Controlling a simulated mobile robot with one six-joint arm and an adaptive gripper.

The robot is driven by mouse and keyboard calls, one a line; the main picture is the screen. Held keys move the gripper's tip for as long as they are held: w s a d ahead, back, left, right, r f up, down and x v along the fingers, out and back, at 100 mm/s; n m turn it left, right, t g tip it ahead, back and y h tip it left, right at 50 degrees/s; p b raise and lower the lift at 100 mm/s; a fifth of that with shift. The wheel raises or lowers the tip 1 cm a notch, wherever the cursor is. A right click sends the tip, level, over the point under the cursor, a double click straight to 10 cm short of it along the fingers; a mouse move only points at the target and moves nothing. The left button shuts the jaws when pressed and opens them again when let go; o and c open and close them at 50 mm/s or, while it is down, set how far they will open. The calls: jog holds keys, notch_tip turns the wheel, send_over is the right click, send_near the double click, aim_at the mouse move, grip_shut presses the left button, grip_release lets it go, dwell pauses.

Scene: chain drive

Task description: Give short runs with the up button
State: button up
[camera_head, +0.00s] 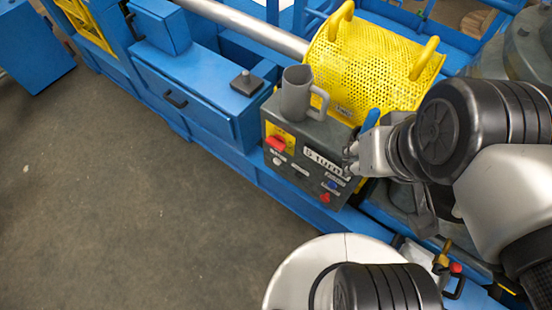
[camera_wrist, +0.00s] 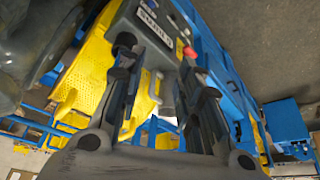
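A dark grey control box (camera_head: 288,133) stands on the blue machine in the head view. Its front has a red switch (camera_head: 276,143) on a yellow plate, a white lettered label (camera_head: 325,163), small pale buttons, a blue button (camera_head: 333,185) and a red knob (camera_head: 325,198). The small labels are unreadable, so I cannot tell which is the up button. My gripper (camera_head: 352,158) is at the box's right end, covering part of it. In the wrist view my gripper (camera_wrist: 160,57) has its fingers apart with nothing held. The box (camera_wrist: 165,38) shows beyond them; contact is unclear.
A grey mug (camera_head: 297,95) stands on top of the box. A yellow perforated guard (camera_head: 365,65) is behind it, and a blue handle-like part (camera_head: 371,120) is close to my gripper. A black joystick-like part (camera_head: 246,83) sits on the blue cabinet. The floor (camera_head: 130,200) at left is clear.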

grip_shut()
dwell(1.4)
